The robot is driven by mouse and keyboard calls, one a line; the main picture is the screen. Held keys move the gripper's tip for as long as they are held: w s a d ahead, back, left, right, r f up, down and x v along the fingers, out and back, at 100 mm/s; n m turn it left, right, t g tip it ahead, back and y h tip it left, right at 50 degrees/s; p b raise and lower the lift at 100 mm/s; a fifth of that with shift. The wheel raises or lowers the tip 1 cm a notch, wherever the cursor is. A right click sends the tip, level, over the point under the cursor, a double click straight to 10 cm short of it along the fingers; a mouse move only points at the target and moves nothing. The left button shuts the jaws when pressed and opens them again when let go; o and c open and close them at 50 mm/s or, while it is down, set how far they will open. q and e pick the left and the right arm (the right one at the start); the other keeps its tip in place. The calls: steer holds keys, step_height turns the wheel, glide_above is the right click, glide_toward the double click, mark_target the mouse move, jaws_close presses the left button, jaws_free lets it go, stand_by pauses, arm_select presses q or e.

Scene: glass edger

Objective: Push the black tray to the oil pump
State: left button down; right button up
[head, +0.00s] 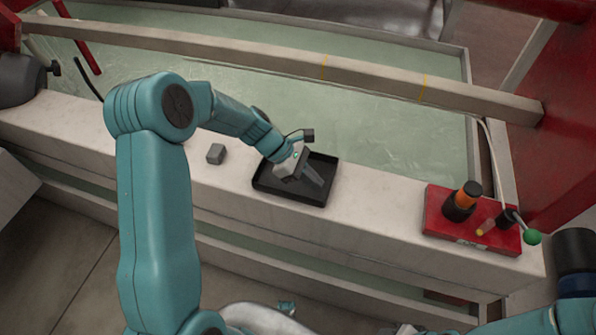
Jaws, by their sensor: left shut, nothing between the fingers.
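The black tray (265,184) is a shallow rectangular pan lying flat on the pale stone ledge, near the middle of the head view. My left gripper (316,180) is shut and empty, with its fingers pointing down over the inside of the tray toward its right side. I cannot tell whether the fingertips touch the tray. A red unit (436,216) with a black and orange cylinder (464,199) stands to the right on the same ledge. It looks like the oil pump. My right arm shows at the lower right, but its gripper is not in view.
A small grey block (215,153) sits on the ledge left of the tray. The ledge (380,205) is clear between tray and red unit. A green-tipped lever (532,237) sticks out at the right. A long beam (290,65) crosses above the greenish basin behind.

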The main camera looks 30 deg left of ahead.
arm_select(q)
steer(key=shift+w+d, duration=0.2)
steer(key=shift+d, duration=0.25)
steer(key=shift+d, duration=0.1)
steer(key=w+d, duration=0.1)
steer(key=d, duration=0.6)
steer(key=w+d+p, duration=0.1)
steer(key=w+d, duration=0.1)
steer(key=d, duration=0.6)
steer(key=w+d+p, duration=0.1)
steer(key=w+d, duration=0.1)
steer(key=d, duration=0.5)
steer(key=shift+w+d, duration=0.2)
steer(key=shift+d, duration=0.1)
steer(key=shift+a, duration=0.1)
steer(key=shift+a, duration=0.25)
steer(key=a, duration=0.3)
steer(key=s+a+r+p, duration=0.1)
steer(key=shift+s+a+r, duration=0.1)
steer(key=shift+a, duration=0.15)
steer(key=v, duration=0.8)
steer(key=shift+p, duration=0.4)
